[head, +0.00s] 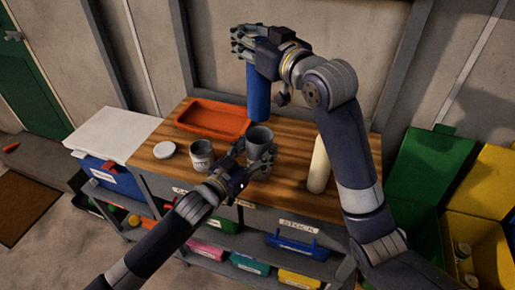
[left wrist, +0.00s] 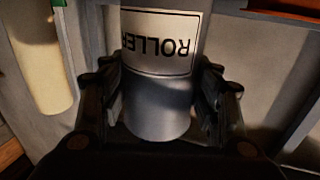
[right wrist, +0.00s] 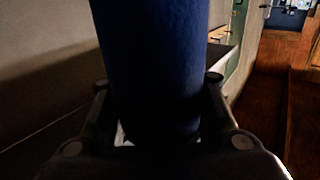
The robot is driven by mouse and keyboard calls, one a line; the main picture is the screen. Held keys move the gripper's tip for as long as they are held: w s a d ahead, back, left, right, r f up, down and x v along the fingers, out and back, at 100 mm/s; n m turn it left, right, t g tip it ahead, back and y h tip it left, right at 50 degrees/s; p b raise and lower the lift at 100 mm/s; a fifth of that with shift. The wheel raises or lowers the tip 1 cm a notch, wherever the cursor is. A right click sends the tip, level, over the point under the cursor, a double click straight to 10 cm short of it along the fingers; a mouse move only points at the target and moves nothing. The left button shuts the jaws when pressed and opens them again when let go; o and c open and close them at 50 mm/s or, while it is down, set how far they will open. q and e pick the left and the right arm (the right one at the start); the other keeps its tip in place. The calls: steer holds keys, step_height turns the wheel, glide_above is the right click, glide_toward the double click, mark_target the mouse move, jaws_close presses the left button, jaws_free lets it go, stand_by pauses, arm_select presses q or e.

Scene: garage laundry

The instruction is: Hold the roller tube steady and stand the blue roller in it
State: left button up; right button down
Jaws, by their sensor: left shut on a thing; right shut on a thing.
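The grey roller tube (head: 260,136) stands on the wooden workbench (head: 290,180). My left gripper (head: 258,158) is shut around its lower part. In the left wrist view the tube (left wrist: 157,105) sits between both fingers, its "ROLLER" label upside down. The blue roller (head: 258,98) hangs upright from my right gripper (head: 258,55), which is shut on its upper end. In the right wrist view the roller (right wrist: 155,60) runs out from between the fingers. In the head view the roller's lower end is just above or at the tube's mouth; I cannot tell whether it is inside.
An orange tray (head: 213,118) lies at the back left of the bench. A labelled grey pot (head: 201,155) and a white round lid (head: 164,150) are left of the tube. A cream cylinder (head: 319,165) stands to the right. Green and yellow bins (head: 475,235) are at far right.

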mark_target(266, 92)
steer(key=shift+f, duration=4.9)
steer(key=c, duration=0.9)
jaws_free()
steer(key=shift+s, duration=0.1)
steer(key=v, duration=1.2)
